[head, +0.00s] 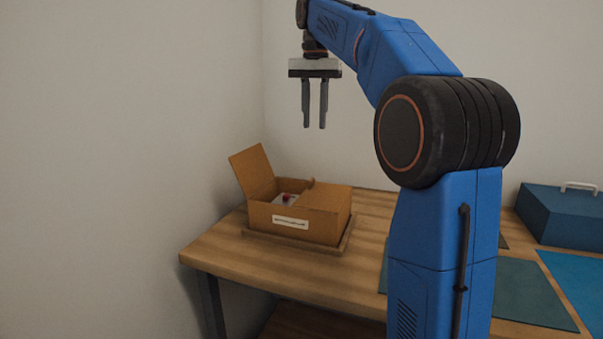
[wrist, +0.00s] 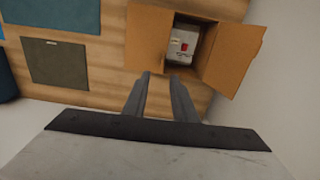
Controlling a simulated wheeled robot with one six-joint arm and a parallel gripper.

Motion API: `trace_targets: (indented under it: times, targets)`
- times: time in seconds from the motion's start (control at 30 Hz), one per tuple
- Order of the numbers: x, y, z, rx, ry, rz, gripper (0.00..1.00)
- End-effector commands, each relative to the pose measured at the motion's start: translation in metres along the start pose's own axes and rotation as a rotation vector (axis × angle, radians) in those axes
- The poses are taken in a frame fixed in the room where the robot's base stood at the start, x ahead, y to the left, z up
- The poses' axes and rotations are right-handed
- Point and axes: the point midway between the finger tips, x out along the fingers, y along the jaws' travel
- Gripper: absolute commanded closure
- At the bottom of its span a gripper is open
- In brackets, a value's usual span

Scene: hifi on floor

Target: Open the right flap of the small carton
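The small carton (head: 289,223) is brown cardboard with a white label on its front, standing on the wooden table. Its left flap (head: 253,169) stands open, tilted up and outward. Its right flap (head: 325,196) lies shut over the right half. In the wrist view the shut right flap (wrist: 149,37) appears on the left and the open flap (wrist: 235,59) on the right. A grey-white item with a red part (wrist: 184,44) shows inside the open half. My gripper (head: 314,126) is high above the carton, pointing down, fingers apart and empty; they also show in the wrist view (wrist: 161,76).
The carton sits in a low wooden tray or board (head: 344,240) near the table's left end, close to the walls. Dark green mats (head: 530,291), a blue mat (head: 581,280) and a blue case with a handle (head: 565,213) lie to the right.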

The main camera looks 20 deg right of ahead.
Motion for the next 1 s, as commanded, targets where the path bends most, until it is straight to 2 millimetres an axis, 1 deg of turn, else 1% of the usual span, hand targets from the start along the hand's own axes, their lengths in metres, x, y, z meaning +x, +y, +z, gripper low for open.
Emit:
trace_targets:
  times: [0.03,0.17,0.27,0.37,0.47,1.0]
  targets:
    - [-0.002,-0.002,-0.005,0.011,-0.004,0.002,0.75]
    - [-0.004,-0.003,-0.010,0.026,-0.011,0.008,0.75]
    - [0.001,-0.003,-0.010,0.028,-0.012,0.009,0.75]
    - [0.011,-0.003,-0.009,0.027,-0.013,0.009,0.75]
    - [0.027,-0.002,-0.008,0.027,-0.013,0.009,0.75]
    - [0.123,-0.002,-0.007,0.026,-0.013,0.009,0.75]
